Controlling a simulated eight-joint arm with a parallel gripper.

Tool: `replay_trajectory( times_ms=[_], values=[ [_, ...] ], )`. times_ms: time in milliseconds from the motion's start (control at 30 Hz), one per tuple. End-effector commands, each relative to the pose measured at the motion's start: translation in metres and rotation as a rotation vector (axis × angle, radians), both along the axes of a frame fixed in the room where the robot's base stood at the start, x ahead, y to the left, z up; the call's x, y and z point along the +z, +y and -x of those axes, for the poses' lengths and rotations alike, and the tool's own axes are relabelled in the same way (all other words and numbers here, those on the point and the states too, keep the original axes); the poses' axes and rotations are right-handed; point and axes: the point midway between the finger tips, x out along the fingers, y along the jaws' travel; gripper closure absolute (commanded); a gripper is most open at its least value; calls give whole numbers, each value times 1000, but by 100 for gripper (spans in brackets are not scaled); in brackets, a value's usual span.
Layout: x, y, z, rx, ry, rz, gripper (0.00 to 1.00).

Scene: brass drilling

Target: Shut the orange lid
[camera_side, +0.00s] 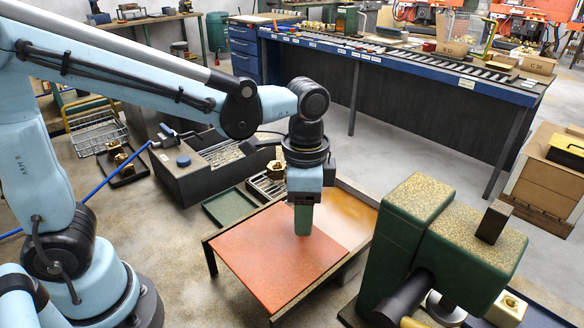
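A flat red-orange panel (262,258), which looks like the orange lid, lies level on a low dark-framed stand (212,262) in the middle of the side view. A browner orange surface (350,215) shows behind it to the right, inside a raised rim. I cannot tell whether it belongs to the lid. My gripper (303,232) points straight down over the panel's back right part. Its green tip is at or just above the surface; contact is unclear. The fingers show as one block, so their opening is hidden. No handle is visible.
A green machine (400,230) stands close on the right. A dark tank (185,180), a green tray (230,208) and a basket with a brass part (274,170) sit behind the panel. A long blue bench (410,75) runs across the back. Open floor lies at front left.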

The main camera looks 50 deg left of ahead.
Motion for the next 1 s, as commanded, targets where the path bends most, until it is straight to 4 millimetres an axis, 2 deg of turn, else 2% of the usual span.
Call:
replay_trajectory(
  times_ms=[33,300,667,867,1000],
  values=[
    [0,0,0,0,0,0,59],
    [0,0,0,0,0,0,100],
    [0,0,-5,1,0,0,100],
    [0,0,-30,2,0,0,100],
    [0,0,-60,2,0,0,100]
  ],
)
